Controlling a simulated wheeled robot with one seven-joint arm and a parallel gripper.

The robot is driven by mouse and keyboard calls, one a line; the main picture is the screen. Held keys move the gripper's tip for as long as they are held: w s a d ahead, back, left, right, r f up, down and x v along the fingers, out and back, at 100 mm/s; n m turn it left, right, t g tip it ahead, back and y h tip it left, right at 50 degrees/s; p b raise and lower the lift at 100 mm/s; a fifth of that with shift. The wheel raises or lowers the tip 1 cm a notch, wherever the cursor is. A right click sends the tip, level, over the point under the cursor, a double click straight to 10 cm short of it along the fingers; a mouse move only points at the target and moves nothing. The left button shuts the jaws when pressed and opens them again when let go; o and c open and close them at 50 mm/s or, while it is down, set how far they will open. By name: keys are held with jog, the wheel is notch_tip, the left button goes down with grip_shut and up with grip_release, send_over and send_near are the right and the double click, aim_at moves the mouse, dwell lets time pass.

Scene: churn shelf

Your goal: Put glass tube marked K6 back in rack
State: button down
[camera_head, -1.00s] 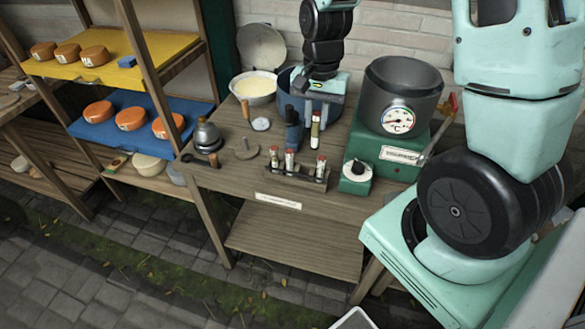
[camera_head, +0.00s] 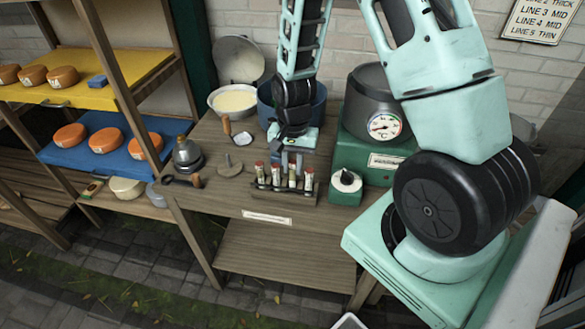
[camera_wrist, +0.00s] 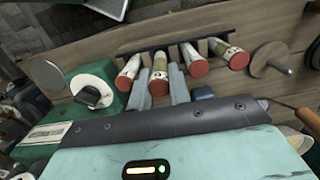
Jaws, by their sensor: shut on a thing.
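My gripper (camera_head: 289,160) points down over the tube rack (camera_head: 284,196) at the front of the bench. It is shut on a glass tube (camera_head: 292,178) with a red cap, which shows between the two grey fingers in the wrist view (camera_wrist: 159,73). The held tube is upright, in line with the other red-capped tubes in the dark rack (camera_wrist: 150,50). One tube (camera_head: 308,180) stands to its right and two stand to its left in the head view. I cannot tell whether its bottom is fully seated. The K6 mark is not readable.
A green box with a black knob (camera_head: 345,187) stands close to the rack's right end. The grey pot with a dial (camera_head: 384,125) is behind it. A blue pot (camera_head: 265,100) is behind my gripper. A disc with a peg (camera_head: 230,166) lies left of the rack.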

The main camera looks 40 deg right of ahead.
jog(key=shift+f, duration=1)
jog(key=shift+f, duration=0.2)
jog(key=c, duration=1.6)
grip_release()
jog(key=shift+r, duration=0.1)
